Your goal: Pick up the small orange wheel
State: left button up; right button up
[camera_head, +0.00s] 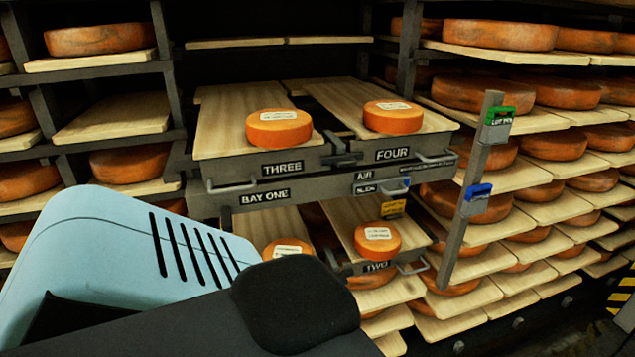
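Small orange wheels with white labels stand on pull-out boards in the middle rack. One (279,136) is on the board marked THREE (228,135), and one (392,122) is on the board marked FOUR (340,100). Below, one (377,249) is on the board marked TWO (350,220). Another (286,244) is on the lower left board, its lower part hidden behind my arm. I cannot tell which one the task means. A light blue and black arm part of mine fills the lower left. Neither gripper is in view.
Larger orange wheels (500,34) fill shelves on the right, and others (100,39) stand on the left. Drawer handles (232,187) stick out at the front.

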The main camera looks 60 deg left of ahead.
aim_at(374, 241)
jog(key=i+u, duration=0.1)
jog(key=u, duration=2.2)
jog(key=i+l+u, duration=0.1)
jog(key=l+u, duration=1.05)
jog(key=l, duration=0.55)
jog(key=l+u, duration=0.1)
jog(key=l, duration=0.35)
jog(key=k+l, duration=0.15)
jog(key=l, duration=0.3)
jog(key=k+l, duration=0.1)
jog(key=l, duration=0.95)
jog(key=k+l+u, duration=0.1)
jog(key=l, duration=0.45)
